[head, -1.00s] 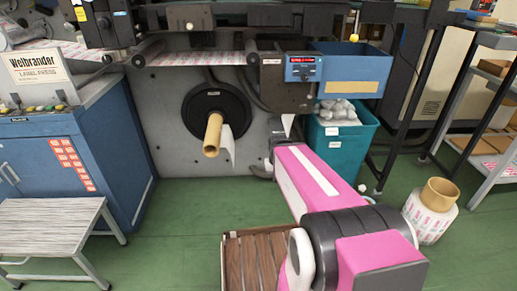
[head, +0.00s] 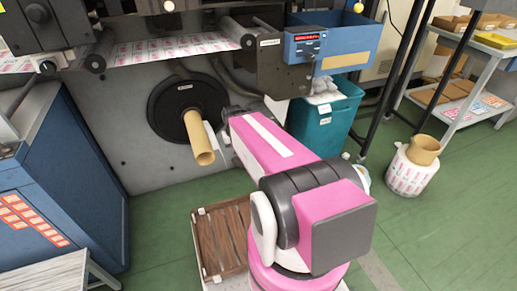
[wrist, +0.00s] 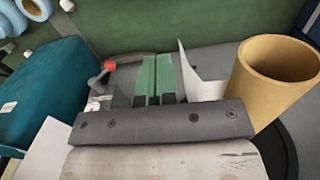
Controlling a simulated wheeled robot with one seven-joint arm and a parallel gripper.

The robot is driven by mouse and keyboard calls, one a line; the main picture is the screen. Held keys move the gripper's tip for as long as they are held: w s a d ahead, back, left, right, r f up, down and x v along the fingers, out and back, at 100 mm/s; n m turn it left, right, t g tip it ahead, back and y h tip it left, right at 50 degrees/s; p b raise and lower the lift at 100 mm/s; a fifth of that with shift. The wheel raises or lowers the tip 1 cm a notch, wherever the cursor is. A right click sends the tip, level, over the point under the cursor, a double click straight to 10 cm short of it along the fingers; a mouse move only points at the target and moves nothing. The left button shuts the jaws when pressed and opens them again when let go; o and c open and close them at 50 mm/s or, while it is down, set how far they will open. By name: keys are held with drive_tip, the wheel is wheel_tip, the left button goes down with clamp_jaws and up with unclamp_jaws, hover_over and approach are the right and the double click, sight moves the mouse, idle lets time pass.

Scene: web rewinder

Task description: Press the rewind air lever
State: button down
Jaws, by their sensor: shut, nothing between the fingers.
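The lever with a red ball knob (wrist: 108,66) shows in the wrist view, just left of my gripper (wrist: 158,60). Its shaft slants down and left from the knob. My gripper's two green fingers lie side by side, shut and empty. I see a gap between the knob and the fingers in the picture; I cannot tell the depth between them. In the head view my arm reaches toward the grey machine panel (head: 120,165), and the fingers and lever are hidden there behind the arm.
A cardboard core (head: 202,150) sticks out from a black disc (head: 168,112), close beside my wrist; the core (wrist: 272,78) is right of the fingers. A loose paper flap (wrist: 200,82) stands between them. A teal bin (head: 325,120) is to the right, with a wooden crate (head: 222,240) below.

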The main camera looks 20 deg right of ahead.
drive_tip(key=shift+w, duration=0.1)
drive_tip(key=w+d+f+m+g+h, duration=0.1)
drive_tip(key=w+d+f+m+h, duration=0.3)
drive_tip(key=w+m, duration=0.5)
drive_tip(key=w+d+f+m+g+h, duration=0.1)
drive_tip(key=w+d+f+m+h, duration=0.3)
drive_tip(key=w+f+m, duration=0.4)
drive_tip(key=w+d+m, duration=0.1)
drive_tip(key=w, duration=0.3)
drive_tip(key=shift+w+d, duration=0.25)
drive_tip(key=shift+w, duration=0.15)
drive_tip(key=shift+f, duration=0.2)
drive_tip(key=x, duration=1.4)
drive_tip(key=shift+r, duration=0.15)
drive_tip(key=shift+d+h, duration=0.1)
drive_tip(key=shift+h, duration=0.2)
